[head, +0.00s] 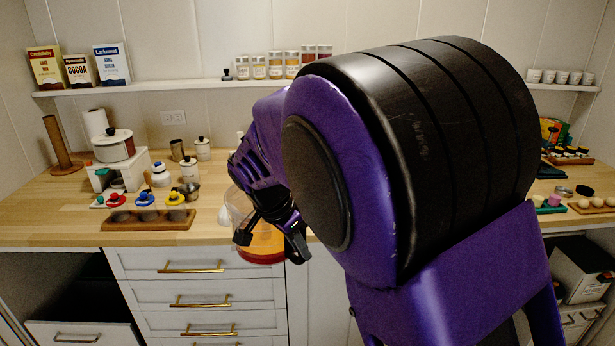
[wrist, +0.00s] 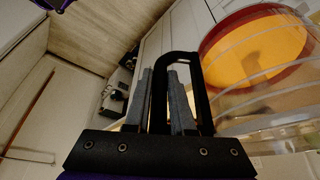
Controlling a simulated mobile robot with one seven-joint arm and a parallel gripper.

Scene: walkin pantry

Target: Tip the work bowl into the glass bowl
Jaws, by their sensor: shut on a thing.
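The work bowl is a clear, ribbed vessel (wrist: 262,78) with an orange round area and a red ring at one end. It shows at the right of the wrist view. In the head view the work bowl (head: 262,257) is by the counter's front edge, its orange part low, partly covered by my gripper (head: 270,232). In the wrist view my gripper (wrist: 160,85) is shut on its black loop handle (wrist: 180,57). I cannot tell whether the orange is contents or base.
A wooden counter (head: 55,210) runs along the back, over white drawers (head: 190,268). A white pot (head: 114,148), a wooden tray (head: 148,219) and small lidded jars stand on the left. Small items, including an egg tray (head: 595,205), stand on the right. A shelf (head: 180,86) holds boxes and jars.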

